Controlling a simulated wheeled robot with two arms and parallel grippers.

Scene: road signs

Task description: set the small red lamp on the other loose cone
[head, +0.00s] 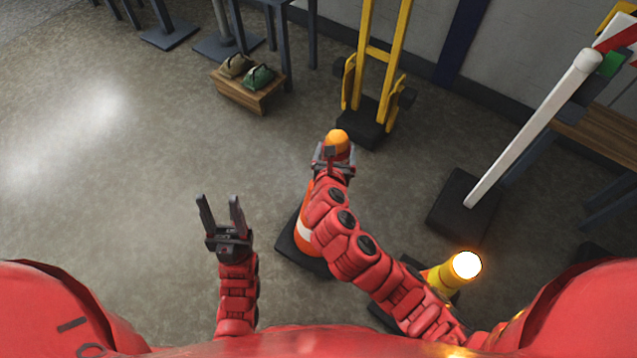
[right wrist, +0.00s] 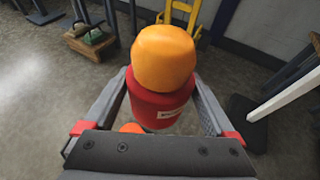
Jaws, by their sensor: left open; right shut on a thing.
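The small red lamp (right wrist: 160,108) has a red body and an orange dome; the dome (head: 336,138) also shows in the head view. My right gripper (head: 333,163) is shut on the lamp body, one finger on each side. An orange-and-white cone (head: 304,232) on a dark base stands below and is partly hidden by my right arm. A bit of orange (right wrist: 131,128) shows just under the lamp; I cannot tell whether lamp and cone touch. My left gripper (head: 220,205) is open and empty over bare floor. A yellow cone or post (head: 440,278) carries a lit lamp (head: 466,265).
A yellow hand truck (head: 376,55) stands behind the lamp. A white barrier pole (head: 535,128) on a dark base (head: 462,205) leans at the right. A wooden crate (head: 246,95) with two bags sits at the back. The floor at left is clear.

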